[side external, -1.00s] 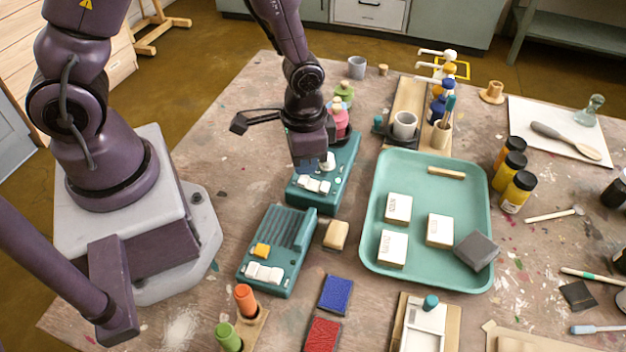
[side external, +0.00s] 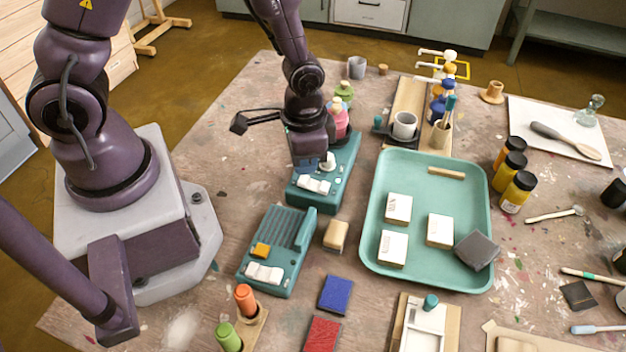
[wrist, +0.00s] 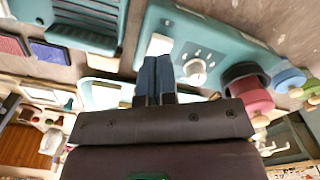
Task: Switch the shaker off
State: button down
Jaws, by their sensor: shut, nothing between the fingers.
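A teal bench device (side external: 343,181) stands behind the middle of the table, with a white rocker switch (side external: 314,186) and a white round knob (side external: 329,162) on its top. A pink bottle (side external: 340,122) stands at its far end. A second teal device (side external: 275,282), with a ridged top, a yellow button and white switches, stands nearer the camera. I cannot tell for certain which is the shaker. My gripper (wrist: 156,62) is shut and empty, its blue fingertips at the first device's switch (wrist: 160,44), beside its knob (wrist: 195,72). Contact cannot be told.
A green tray (side external: 372,240) with several white boxes and a grey block lies to the right. A green bottle (side external: 344,92) stands behind the pink one. Blue and red pads lie in front.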

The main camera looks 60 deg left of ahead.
jog(key=shift+f, duration=1.3)
dwell(0.8)
jog(key=shift+r, duration=3.5)
jog(key=shift+s, duration=0.3)
jog(key=s+g, duration=0.1)
notch_tip(320, 180, up, 10)
jog(key=r+n+t, duration=0.1)
jog(key=n+t, duration=0.1)
send_over(302, 180)
jog(key=s+a, duration=0.2)
jog(key=s, duration=0.1)
jog(key=s+a+r+n+t, duration=0.1)
jog(key=s+r+t, duration=0.3)
jog(key=r, duration=0.7)
jog(key=shift+s+a+r+t, duration=0.15)
jog(key=shift+s+a+t, duration=0.15)
jog(key=shift+s, duration=0.2)
